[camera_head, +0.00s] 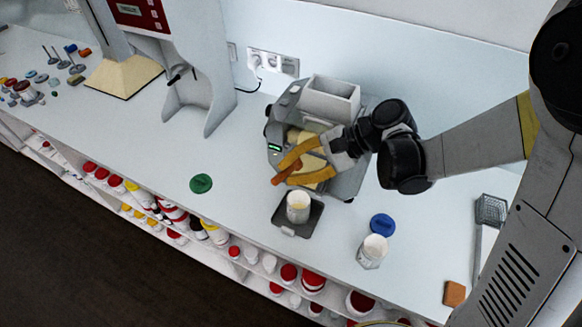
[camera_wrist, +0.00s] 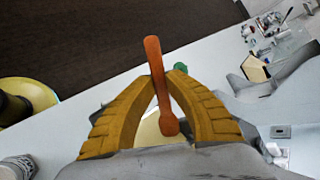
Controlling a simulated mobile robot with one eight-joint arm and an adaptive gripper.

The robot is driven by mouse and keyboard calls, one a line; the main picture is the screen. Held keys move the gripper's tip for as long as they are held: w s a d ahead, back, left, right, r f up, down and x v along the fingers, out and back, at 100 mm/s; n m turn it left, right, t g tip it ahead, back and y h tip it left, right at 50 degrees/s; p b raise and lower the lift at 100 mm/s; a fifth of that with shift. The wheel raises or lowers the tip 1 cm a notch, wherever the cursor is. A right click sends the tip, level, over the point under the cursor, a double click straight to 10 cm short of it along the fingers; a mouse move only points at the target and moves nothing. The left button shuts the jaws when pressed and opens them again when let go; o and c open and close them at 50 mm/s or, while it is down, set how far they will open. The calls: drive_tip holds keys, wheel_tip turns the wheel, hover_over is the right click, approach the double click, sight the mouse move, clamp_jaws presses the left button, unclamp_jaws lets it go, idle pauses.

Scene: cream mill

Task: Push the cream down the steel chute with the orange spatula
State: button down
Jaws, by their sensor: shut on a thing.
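My gripper (camera_head: 276,181) is shut on the orange spatula (camera_head: 288,172), with its yellow fingers over the front of the mill (camera_head: 348,184). In the wrist view the spatula (camera_wrist: 153,65) stands between the two fingertips (camera_wrist: 164,80), its other end reaching back between the fingers. Pale yellow cream (camera_head: 312,163) shows between and beside the fingers at the mill's front. The steel chute is mostly hidden by the fingers, and I cannot tell whether the spatula touches the cream. A white jar (camera_head: 298,214) with pale cream inside stands just below the fingers on a dark square plate (camera_head: 290,229).
The mill's white hopper (camera_head: 330,100) rises behind my gripper. Another white jar (camera_head: 371,256) and a blue lid (camera_head: 382,223) stand to the right; a green lid (camera_head: 201,183) lies left. An orange block (camera_head: 454,293) lies near the front edge.

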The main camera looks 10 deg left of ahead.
drive_tip(key=shift+s+a+f+b, duration=0.15)
drive_tip(key=shift+s+f+b, duration=0.05)
drive_tip(key=shift+s, duration=0.25)
drive_tip(key=shift+s+a+f+b, duration=0.15)
drive_tip(key=shift+s+f+b, duration=0.05)
drive_tip(key=shift+s, duration=0.25)
drive_tip(key=shift+s+a+f+b, duration=0.2)
drive_tip(key=shift+s+f+b, duration=0.2)
drive_tip(key=shift+s+b, duration=0.2)
drive_tip(key=shift+s+a+f+b, duration=0.2)
drive_tip(key=shift+s+f+b, duration=0.2)
drive_tip(key=shift+s, duration=0.25)
drive_tip(key=shift+r, duration=0.1)
drive_tip(key=shift+w+d+r+p, duration=0.15)
drive_tip(key=shift+w+d+r, duration=0.25)
drive_tip(key=shift+w, duration=0.5)
drive_tip(key=shift+w+d+r+p, duration=0.2)
drive_tip(key=shift+w+r, duration=0.25)
drive_tip(key=shift+w, duration=0.45)
drive_tip(key=shift+w+d+r+p, duration=0.1)
drive_tip(key=shift+w+d+r, duration=0.3)
drive_tip(key=shift+w, duration=0.5)
drive_tip(key=shift+s+d+f+b, duration=0.95)
drive_tip(key=shift+s+f+b, duration=0.6)
drive_tip(key=shift+s, duration=1.85)
drive_tip(key=w+d+r, duration=0.2)
drive_tip(key=w+r, duration=0.1)
drive_tip(key=w, duration=0.2)
drive_tip(key=shift+w+p, duration=0.25)
drive_tip(key=shift+p, duration=0.05)
